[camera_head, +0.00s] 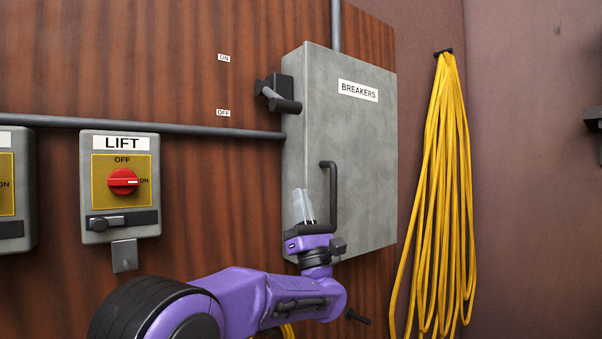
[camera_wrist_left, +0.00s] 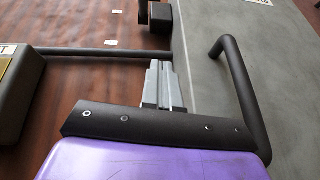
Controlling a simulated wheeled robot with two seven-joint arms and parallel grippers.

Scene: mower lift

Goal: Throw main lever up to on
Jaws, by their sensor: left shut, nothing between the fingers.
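The lever also shows at the top of the left wrist view (camera_wrist_left: 160,17). My left gripper (camera_head: 304,206) is shut and empty, fingers pointing up, below the lever and apart from it. The fingers show in the left wrist view (camera_wrist_left: 163,85), left of the door handle. My right gripper is not in view.
The black door handle (camera_head: 333,195) stands out close to the right of my left gripper. A grey LIFT switch box (camera_head: 120,224) with a red knob is at the left. A conduit (camera_head: 215,131) crosses the wood panel. A yellow cord (camera_head: 440,190) hangs at the right.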

